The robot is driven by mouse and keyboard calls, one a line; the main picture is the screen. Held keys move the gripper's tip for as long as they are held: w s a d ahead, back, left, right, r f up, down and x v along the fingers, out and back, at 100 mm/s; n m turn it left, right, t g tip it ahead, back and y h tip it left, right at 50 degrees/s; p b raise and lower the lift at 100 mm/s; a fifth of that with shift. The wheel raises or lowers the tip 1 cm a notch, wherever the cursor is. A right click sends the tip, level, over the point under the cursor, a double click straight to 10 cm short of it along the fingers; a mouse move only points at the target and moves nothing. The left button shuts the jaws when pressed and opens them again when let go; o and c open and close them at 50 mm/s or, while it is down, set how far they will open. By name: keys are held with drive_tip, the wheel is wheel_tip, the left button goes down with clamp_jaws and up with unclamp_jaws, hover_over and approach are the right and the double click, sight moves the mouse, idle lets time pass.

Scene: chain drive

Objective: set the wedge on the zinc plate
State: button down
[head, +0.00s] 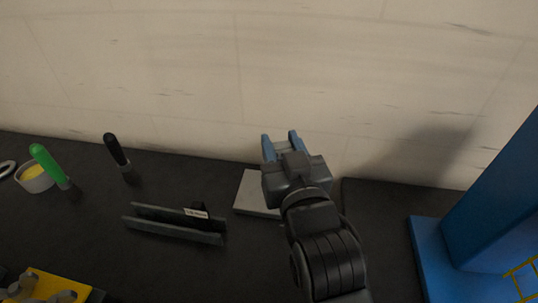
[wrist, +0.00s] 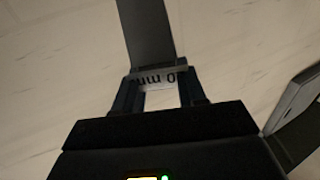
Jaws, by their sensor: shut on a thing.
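My gripper (head: 280,137) is raised near the wall in the head view, its two blue fingers pointing away from me. In the wrist view my gripper (wrist: 160,77) is shut on a dark grey strip, which I take to be the wedge (wrist: 146,30). A pale label ending in "0 mm" shows between the fingers. The wedge sticks out past the fingertips, clear of any surface; in the head view it is mostly hidden. The zinc plate (head: 251,197), a flat light grey square, lies on the bench left of my gripper, which hides its right part. It seems to show at the wrist view's right edge (wrist: 293,101).
A dark two-railed holder (head: 172,231) with a labelled piece lies left of the plate. A black-handled tool (head: 115,149), a green-handled tool (head: 48,163) and a cup (head: 35,179) stand further left. A yellow part (head: 50,287) is at front left, a blue stand (head: 490,215) at right.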

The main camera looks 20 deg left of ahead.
drive_tip(key=w+a+f+p, duration=0.1)
drive_tip(key=w+a+f, duration=0.2)
drive_tip(key=f, duration=0.3)
drive_tip(key=shift+a+f, duration=0.35)
drive_tip(key=shift+a, duration=0.1)
drive_tip(key=shift+f, duration=0.2)
drive_tip(key=c, duration=0.6)
unclamp_jaws()
drive_tip(key=shift+s, duration=0.1)
drive_tip(key=shift+c, duration=0.2)
